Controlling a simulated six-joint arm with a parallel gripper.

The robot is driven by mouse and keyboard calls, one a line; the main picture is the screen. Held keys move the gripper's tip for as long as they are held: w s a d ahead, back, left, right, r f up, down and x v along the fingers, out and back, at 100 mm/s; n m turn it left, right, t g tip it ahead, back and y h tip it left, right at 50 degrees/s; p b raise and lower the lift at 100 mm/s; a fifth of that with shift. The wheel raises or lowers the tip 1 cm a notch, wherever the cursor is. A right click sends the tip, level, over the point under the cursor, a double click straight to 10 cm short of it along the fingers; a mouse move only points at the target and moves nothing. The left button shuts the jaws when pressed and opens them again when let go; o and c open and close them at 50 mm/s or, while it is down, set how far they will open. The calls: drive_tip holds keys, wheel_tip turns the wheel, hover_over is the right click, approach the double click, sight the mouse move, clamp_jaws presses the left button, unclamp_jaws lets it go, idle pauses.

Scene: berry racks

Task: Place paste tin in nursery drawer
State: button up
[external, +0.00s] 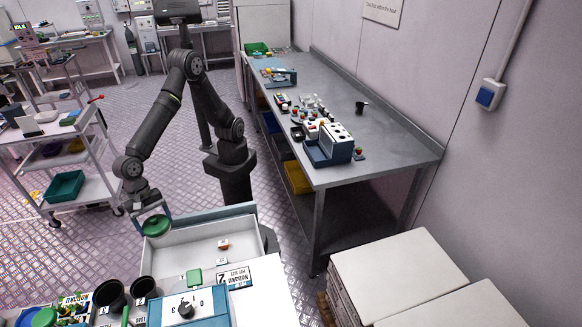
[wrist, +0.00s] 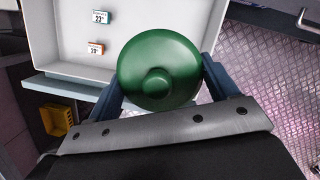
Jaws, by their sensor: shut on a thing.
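A round green tin (external: 156,226), which looks like the paste tin, is in my gripper (external: 150,211). In the wrist view the tin (wrist: 159,73) shows its domed green top with a central knob, between my two blue-grey fingers (wrist: 160,88). The gripper is shut on it. A white open drawer (external: 185,262) lies at the lower middle of the external view. The tin is at the drawer's far left corner in that view, and I cannot tell how high above it. The drawer (wrist: 75,55) also shows at the upper left of the wrist view, partly hidden by the tin.
A small orange-and-white box (external: 223,244) lies in the drawer; the wrist view shows it (wrist: 96,48) beside a blue-and-white box (wrist: 99,16). A blue-and-white dial unit (external: 187,309) and black cups (external: 110,293) stand in front. Much of the drawer floor is bare.

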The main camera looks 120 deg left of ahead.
sight(177, 268)
wheel_tip(177, 268, down, 23)
drive_tip(key=shift+r, duration=0.1)
idle(0.3)
drive_tip(key=o, duration=2)
drive_tip(key=shift+c, duration=0.2)
drive_tip(key=v, duration=1.2)
